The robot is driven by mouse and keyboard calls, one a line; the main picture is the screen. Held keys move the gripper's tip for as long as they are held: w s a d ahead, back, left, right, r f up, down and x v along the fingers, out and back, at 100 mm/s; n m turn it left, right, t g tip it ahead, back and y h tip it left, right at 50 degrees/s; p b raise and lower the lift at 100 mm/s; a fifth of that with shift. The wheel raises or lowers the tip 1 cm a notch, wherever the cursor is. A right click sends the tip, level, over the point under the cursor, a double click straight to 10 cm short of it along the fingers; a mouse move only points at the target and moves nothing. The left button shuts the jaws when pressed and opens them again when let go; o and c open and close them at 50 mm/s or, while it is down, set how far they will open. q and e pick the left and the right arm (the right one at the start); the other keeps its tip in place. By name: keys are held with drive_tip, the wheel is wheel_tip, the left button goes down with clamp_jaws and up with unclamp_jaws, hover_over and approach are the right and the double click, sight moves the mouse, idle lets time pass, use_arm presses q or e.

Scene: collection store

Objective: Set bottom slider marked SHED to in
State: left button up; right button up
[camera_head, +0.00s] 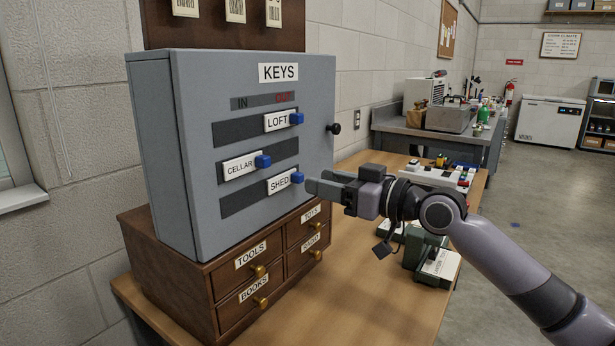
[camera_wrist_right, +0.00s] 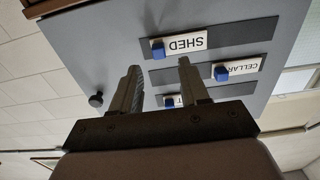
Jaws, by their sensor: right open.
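The grey KEYS cabinet (camera_head: 225,150) has three slots under the words IN at left and OUT at right. The bottom slider, a white SHED plate (camera_head: 279,184) with a blue knob (camera_head: 297,177), sits at the right, OUT end of its slot. In the right wrist view the SHED plate (camera_wrist_right: 188,42) appears upside down. My right gripper (camera_head: 312,185) is open just right of the blue knob. In the wrist view its fingertips (camera_wrist_right: 160,66) straddle the knob (camera_wrist_right: 158,50) in the picture; contact cannot be told. My left gripper is not in view.
The LOFT slider (camera_head: 277,122) sits at right, the CELLAR slider (camera_head: 240,167) further left. A black cabinet knob (camera_head: 334,128) stands out at the right edge. Wooden drawers (camera_head: 230,280) support the cabinet; green boxes (camera_head: 430,260) lie on the table below my right arm.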

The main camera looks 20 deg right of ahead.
sight(302, 177)
drive_tip(key=shift+x, duration=2.05)
clamp_jaws()
